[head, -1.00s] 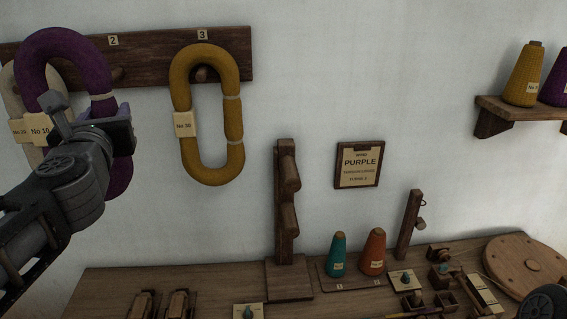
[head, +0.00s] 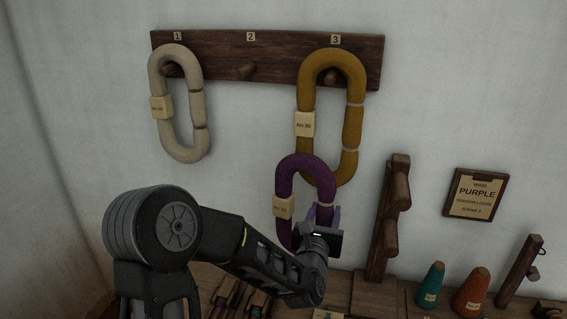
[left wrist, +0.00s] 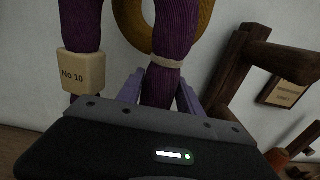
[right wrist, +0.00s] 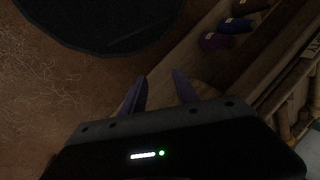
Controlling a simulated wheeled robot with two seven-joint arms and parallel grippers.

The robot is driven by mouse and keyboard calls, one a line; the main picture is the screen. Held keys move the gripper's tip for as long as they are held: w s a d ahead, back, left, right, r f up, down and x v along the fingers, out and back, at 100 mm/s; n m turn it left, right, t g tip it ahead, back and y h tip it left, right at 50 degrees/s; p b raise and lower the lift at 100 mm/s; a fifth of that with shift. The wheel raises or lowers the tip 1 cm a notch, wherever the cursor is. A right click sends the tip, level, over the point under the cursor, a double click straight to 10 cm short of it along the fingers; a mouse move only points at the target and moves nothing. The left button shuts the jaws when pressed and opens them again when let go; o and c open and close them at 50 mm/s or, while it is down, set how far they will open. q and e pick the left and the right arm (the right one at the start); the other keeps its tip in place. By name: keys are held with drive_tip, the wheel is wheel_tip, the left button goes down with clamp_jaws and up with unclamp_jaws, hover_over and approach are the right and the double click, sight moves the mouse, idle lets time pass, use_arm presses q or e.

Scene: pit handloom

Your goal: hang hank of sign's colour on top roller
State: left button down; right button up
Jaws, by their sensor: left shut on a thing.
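The sign (head: 475,194) on the wall reads PURPLE. The purple hank (head: 292,172) hangs from my left gripper (head: 322,218), which is shut on its right strand. In the left wrist view the purple strand (left wrist: 172,40) stands between the fingers (left wrist: 160,90), with its No 10 tag beside it. The hank is in front of the lower end of the mustard hank (head: 349,130), which hangs on peg 3. The wooden post (head: 390,220) with two rollers is right of the gripper; its top roller (head: 401,187) is bare. My right gripper (right wrist: 160,90) is open and empty.
A cream hank (head: 159,75) hangs on peg 1 of the wall rack (head: 225,66); peg 2 is bare. A teal cone (head: 431,285) and an orange cone (head: 471,291) stand right of the post. Dark cones (right wrist: 237,26) show in the right wrist view.

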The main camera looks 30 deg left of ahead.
use_arm(q)
drive_tip(key=s+d+f+m+h, duration=0.1)
drive_tip(key=d+f+m+h, duration=0.2)
drive_tip(key=d+f, duration=0.6)
drive_tip(key=d+h, duration=0.2)
drive_tip(key=shift+s+d+m+t+h, duration=0.2)
drive_tip(key=shift+m+t+h, duration=0.1)
drive_tip(key=shift+t, duration=0.1)
